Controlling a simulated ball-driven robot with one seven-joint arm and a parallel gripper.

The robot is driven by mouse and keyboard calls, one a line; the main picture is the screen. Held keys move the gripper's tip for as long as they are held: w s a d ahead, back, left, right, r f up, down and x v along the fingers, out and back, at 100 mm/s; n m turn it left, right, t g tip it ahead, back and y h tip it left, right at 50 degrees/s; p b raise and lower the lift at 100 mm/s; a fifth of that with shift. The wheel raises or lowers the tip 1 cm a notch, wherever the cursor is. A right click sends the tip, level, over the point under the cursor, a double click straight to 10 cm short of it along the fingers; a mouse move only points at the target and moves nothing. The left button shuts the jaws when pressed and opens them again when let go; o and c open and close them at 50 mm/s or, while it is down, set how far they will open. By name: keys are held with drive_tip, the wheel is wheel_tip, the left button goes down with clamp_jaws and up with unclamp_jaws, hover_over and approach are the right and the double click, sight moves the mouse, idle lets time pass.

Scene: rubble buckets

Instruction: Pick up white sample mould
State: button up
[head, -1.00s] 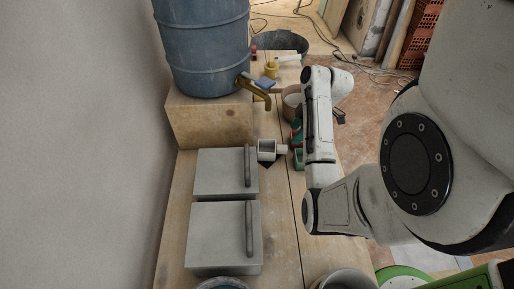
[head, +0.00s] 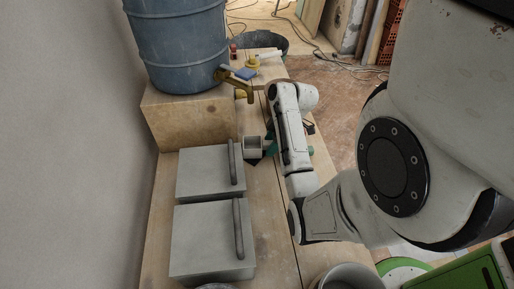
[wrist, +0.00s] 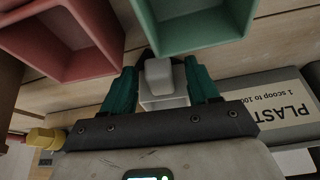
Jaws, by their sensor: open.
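The white sample mould (head: 253,143) is a small pale open box on the wooden bench, just right of the far grey lidded box in the head view. In the wrist view the mould (wrist: 163,101) shows between the two teal fingers of my gripper (wrist: 160,66), with its blocky pale part towards the fingertips. My gripper is open, with one finger on each side of the mould. I cannot tell whether either finger touches it. In the head view my arm mostly hides the gripper; a bit of teal (head: 270,149) shows beside the mould.
In the wrist view a red mould (wrist: 70,62) and a green mould (wrist: 190,33) lie close ahead of the fingers. Two grey lidded boxes (head: 205,240) and a blue barrel (head: 180,45) on a wooden block stand left.

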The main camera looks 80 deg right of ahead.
drive_tip(key=shift+w+f, duration=0.25)
drive_tip(key=shift+f, duration=0.4)
drive_tip(key=shift+c, duration=0.3)
clamp_jaws()
